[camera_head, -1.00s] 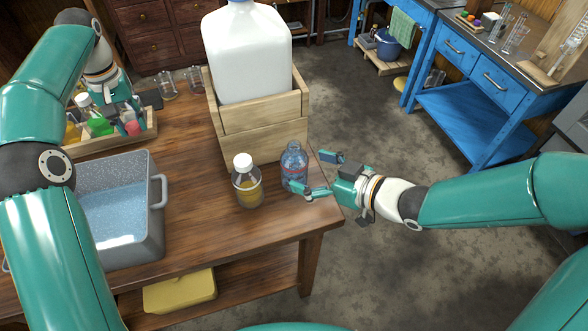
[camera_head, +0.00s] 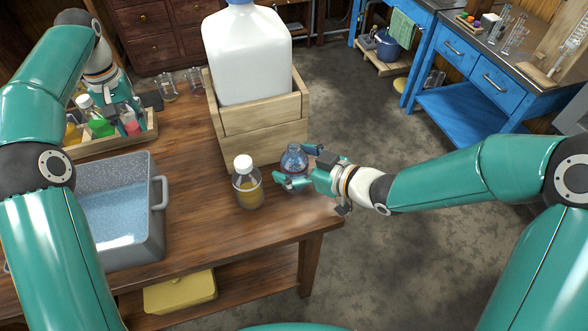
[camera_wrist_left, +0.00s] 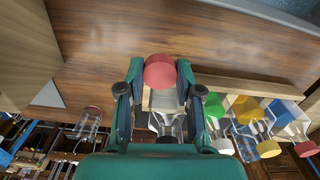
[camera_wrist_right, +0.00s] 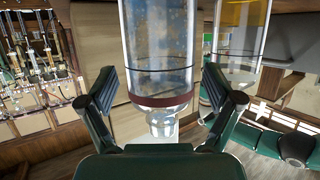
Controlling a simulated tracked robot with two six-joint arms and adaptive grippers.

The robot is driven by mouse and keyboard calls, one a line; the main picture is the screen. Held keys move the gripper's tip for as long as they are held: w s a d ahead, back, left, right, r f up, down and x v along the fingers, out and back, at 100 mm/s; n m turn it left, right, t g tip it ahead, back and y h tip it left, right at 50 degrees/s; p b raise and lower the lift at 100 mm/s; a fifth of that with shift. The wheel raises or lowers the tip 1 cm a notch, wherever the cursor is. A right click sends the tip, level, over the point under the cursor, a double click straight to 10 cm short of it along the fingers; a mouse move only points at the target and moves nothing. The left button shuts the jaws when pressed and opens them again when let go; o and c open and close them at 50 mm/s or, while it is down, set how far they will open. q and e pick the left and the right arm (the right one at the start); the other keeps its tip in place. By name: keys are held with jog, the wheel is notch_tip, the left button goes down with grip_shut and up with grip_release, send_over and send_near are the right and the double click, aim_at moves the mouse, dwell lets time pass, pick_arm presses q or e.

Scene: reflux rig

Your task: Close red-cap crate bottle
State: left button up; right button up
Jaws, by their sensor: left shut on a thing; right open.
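My left gripper (camera_head: 128,116) is at the wooden crate (camera_head: 108,142) on the table's left. In the head view the gripper hides much of this. My right gripper (camera_head: 298,166) is open, its fingers to either side of a clear bluish bottle (camera_head: 293,158) at the table's right edge. This bottle also stands between the fingers in the right wrist view (camera_wrist_right: 160,50).
A white-capped amber bottle (camera_head: 247,183) stands just left of the bluish bottle. A large white jug (camera_head: 248,55) sits in a wooden box (camera_head: 262,142) behind. A grey basin (camera_head: 155,225) takes the table's left front. Coloured bottles, one green (camera_wrist_left: 215,108), fill the crate beside my left gripper.

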jog(key=c, duration=1.3)
jog(key=shift+r, duration=0.15)
jog(key=shift+c, duration=0.2)
